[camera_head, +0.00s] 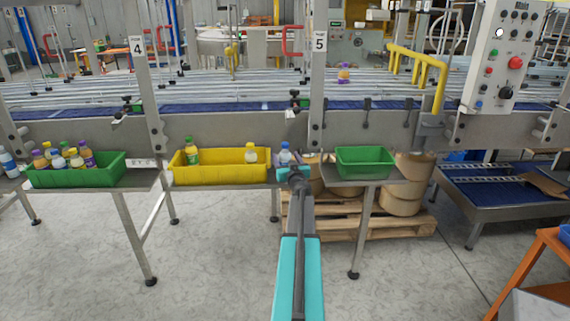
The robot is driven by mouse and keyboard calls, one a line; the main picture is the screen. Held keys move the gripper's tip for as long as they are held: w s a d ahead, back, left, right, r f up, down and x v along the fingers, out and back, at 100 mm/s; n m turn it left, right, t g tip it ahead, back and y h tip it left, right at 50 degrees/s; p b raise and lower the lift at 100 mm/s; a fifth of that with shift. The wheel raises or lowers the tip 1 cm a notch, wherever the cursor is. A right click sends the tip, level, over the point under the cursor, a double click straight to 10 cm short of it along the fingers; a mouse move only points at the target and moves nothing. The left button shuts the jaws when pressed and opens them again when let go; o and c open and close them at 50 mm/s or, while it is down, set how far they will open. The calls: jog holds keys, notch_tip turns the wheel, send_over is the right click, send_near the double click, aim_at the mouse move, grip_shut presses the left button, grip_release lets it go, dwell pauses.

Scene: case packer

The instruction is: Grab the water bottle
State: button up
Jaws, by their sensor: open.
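A clear water bottle with a blue cap (285,153) stands upright at the right end of the yellow bin, at the shelf edge. My arm reaches up the middle of the picture, and my gripper (292,168) is open just in front of the bottle's lower part. The bottle's base is hidden behind my gripper, so I cannot tell whether they touch. Another clear bottle with a blue label (8,162) stands at the far left edge.
A yellow bin (220,175) holds a green and a pale bottle. A green bin (75,177) at left holds several bottles. An empty green bin (365,162) stands right of my gripper. A conveyor frame (220,129) runs behind; a post (318,70) rises close by.

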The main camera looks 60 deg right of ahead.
jog(key=shift+w+d, duration=0.35)
dwell(0.4)
jog(key=c, duration=1.4)
